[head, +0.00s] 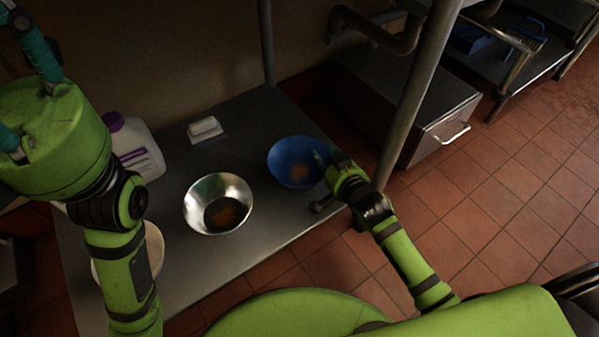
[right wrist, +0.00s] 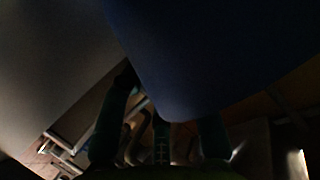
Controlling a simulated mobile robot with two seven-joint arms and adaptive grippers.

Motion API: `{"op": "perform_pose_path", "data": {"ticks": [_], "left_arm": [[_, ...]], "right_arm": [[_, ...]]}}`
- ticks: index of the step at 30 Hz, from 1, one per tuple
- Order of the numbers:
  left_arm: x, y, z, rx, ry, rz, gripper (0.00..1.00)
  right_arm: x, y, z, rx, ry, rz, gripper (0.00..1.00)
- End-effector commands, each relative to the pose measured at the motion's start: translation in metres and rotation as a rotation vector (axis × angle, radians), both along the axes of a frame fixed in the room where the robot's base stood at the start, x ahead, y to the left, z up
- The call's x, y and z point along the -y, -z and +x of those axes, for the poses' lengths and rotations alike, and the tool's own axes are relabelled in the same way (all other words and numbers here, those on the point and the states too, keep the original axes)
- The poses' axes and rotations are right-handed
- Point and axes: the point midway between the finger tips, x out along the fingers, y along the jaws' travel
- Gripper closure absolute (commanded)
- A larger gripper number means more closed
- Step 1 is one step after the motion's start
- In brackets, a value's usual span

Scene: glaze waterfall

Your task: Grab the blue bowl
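The blue bowl (head: 291,168) stands on the metal table, with something orange-brown inside. In the right wrist view the dark blue bowl (right wrist: 210,55) fills the upper middle, very close. My right gripper (head: 322,160) is at the bowl's right rim, with teal fingers overlapping the rim. In the right wrist view its fingers (right wrist: 160,135) show beneath and beside the bowl; the view is too dark to tell whether they grip it. My left gripper (head: 28,98) is raised at the upper left, empty, its teal fingers spread and partly cut off.
A steel bowl (head: 218,204) with dark contents stands left of the blue bowl on the metal table (head: 262,118). A white jug (head: 138,150) and a small white block (head: 205,129) stand behind. A metal post (head: 418,95) rises near my right gripper.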

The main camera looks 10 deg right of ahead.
Motion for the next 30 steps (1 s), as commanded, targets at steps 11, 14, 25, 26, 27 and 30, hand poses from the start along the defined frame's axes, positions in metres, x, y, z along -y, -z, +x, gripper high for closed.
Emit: {"op": "perform_pose_path", "data": {"ticks": [11,14,25,26,27,30], "left_arm": [[0.0,-0.002,-0.001,0.01,0.0,0.0,0.6],[0.0,-0.002,-0.001,0.01,0.0,0.0,0.6],[0.0,-0.003,-0.002,0.01,0.0,0.0,0.6],[0.0,-0.004,-0.002,0.011,0.001,0.0,0.6],[0.0,-0.005,-0.002,0.013,0.001,-0.001,0.6],[0.0,-0.005,0.0,-0.002,0.001,-0.002,0.6]], "right_arm": [[-0.001,0.001,0.003,-0.001,0.0,0.0,0.97],[-0.001,0.001,0.003,-0.001,0.0,0.0,1.0],[-0.001,-0.001,0.003,0.001,0.0,0.001,1.0],[-0.001,-0.002,0.004,0.001,0.001,0.001,1.0],[-0.001,-0.004,0.004,0.001,0.001,0.001,1.0],[-0.001,-0.012,0.004,0.001,0.001,0.001,1.0]]}}
